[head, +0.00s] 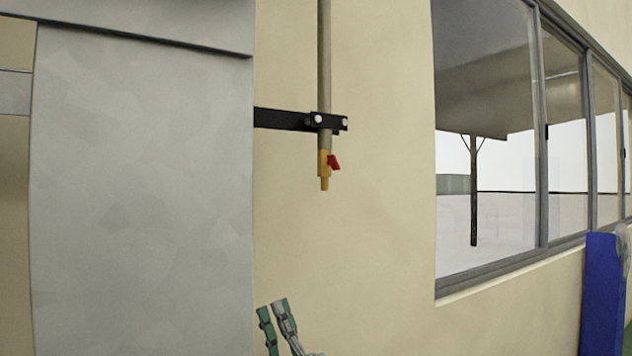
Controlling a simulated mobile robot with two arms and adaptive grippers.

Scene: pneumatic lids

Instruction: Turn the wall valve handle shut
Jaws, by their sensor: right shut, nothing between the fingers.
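A yellow wall valve (324,172) sits at the lower end of a grey vertical pipe, in the upper middle of the head view. Its small red handle (334,162) sticks out to the right, tilted slightly downward. My right gripper (272,306) shows at the bottom edge, well below and a little left of the valve. Its green and grey fingers point up, shut and empty, apart from the handle. My left gripper is not in view.
A black bracket (300,120) holds the pipe (324,60) to the beige wall. A large grey panel (140,190) fills the left side. A window (485,150) and a blue upright object (602,295) are at right. The wall below the valve is clear.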

